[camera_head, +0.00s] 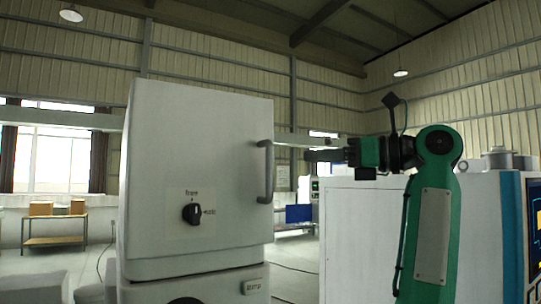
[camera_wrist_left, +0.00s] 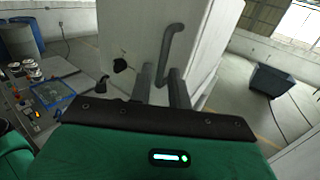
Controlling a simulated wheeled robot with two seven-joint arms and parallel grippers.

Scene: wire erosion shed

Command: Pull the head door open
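The head door (camera_head: 230,120) is the front of a tall white machine head, and it looks shut. A grey bar handle (camera_head: 266,172) stands upright at its right edge. My left gripper (camera_head: 308,156) points left at the handle from the right, with a gap between them in the head view. In the left wrist view, its two dark fingers (camera_wrist_left: 162,88) are spread apart and empty. The handle (camera_wrist_left: 168,48) shows just beyond them, its lower end appearing between the fingertips. The head door also shows there (camera_wrist_left: 130,35). My right gripper is in neither view.
A black rotary knob (camera_head: 191,213) sits on the head's front, left of the handle. A white cabinet (camera_head: 360,240) stands at the right, behind my arm. A blue-grey bin (camera_wrist_left: 272,80) stands on open floor. A small bench (camera_head: 55,228) is at the far left.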

